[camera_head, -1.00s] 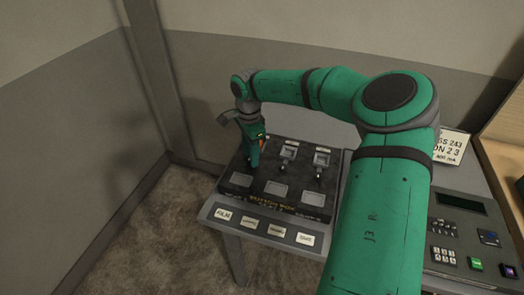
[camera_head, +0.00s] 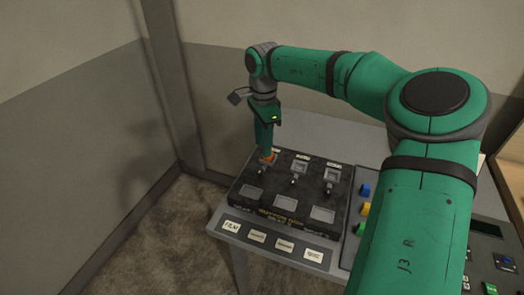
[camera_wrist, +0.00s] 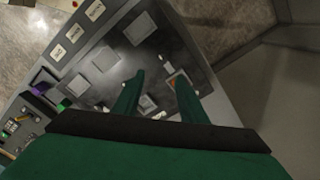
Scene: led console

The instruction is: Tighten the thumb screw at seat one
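A dark panel (camera_head: 242,191) carries three seats in a row, with small clamp-like metal parts. The left seat has something orange (camera_head: 268,157) at it. The middle seat (camera_head: 298,171) and right seat (camera_head: 331,176) each show a pale metal square with a dark knob. The panel's seat labels are too small to read. My gripper (camera_head: 266,151) points down at the left seat, its tips close to the orange part; contact cannot be told. In the wrist view my gripper (camera_wrist: 160,76) has its fingers apart, the right one beside the orange piece (camera_wrist: 176,83). The thumb screw itself is not clear.
Several white label cards (camera_head: 257,236) line the table's front edge. Blue, yellow and green blocks (camera_head: 364,208) stand right of the panel, partly behind my arm. A keypad console (camera_head: 484,260) is further right. Walls close in at the left and back.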

